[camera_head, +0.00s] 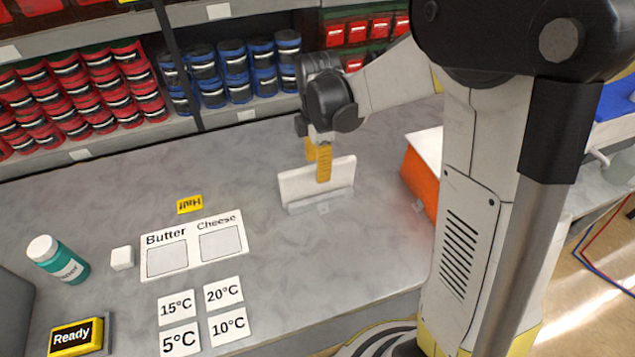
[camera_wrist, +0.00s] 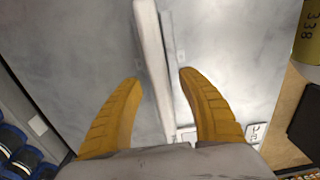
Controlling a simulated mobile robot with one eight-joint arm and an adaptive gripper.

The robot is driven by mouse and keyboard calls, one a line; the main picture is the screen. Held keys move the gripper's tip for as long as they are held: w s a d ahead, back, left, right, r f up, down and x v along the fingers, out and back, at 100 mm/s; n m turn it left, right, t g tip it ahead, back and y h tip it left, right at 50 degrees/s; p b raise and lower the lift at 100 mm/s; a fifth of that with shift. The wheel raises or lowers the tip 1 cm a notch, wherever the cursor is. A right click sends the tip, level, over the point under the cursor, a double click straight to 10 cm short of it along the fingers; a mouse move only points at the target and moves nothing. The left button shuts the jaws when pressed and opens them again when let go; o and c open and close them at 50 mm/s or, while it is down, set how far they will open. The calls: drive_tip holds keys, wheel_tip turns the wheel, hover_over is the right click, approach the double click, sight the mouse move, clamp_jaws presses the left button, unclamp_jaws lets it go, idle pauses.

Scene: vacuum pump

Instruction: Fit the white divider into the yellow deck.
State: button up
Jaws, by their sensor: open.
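The white divider (camera_head: 298,185) stands upright on the grey bench, its lower edge in a low pale base or stand. My gripper (camera_head: 317,168) reaches down over its top edge, one yellow finger on the near side and one behind. In the wrist view the divider's white edge (camera_wrist: 151,50) runs between the two fingers of my gripper (camera_wrist: 160,76). The fingers are open, with a visible gap on each side there. I cannot identify the yellow deck in either view.
An orange box (camera_head: 420,180) with a white top stands right of the divider. A Butter/Cheese card (camera_head: 193,231), temperature cards (camera_head: 223,293), a white cube (camera_head: 122,258), a teal bottle (camera_head: 60,262) and a yellow Ready block (camera_head: 76,335) lie left. Shelved cans stand behind.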

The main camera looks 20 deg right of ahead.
wheel_tip(320, 180, down, 5)
drive_tip(key=shift+f+b, duration=0.1)
drive_tip(key=shift+b, duration=0.9)
clamp_jaws()
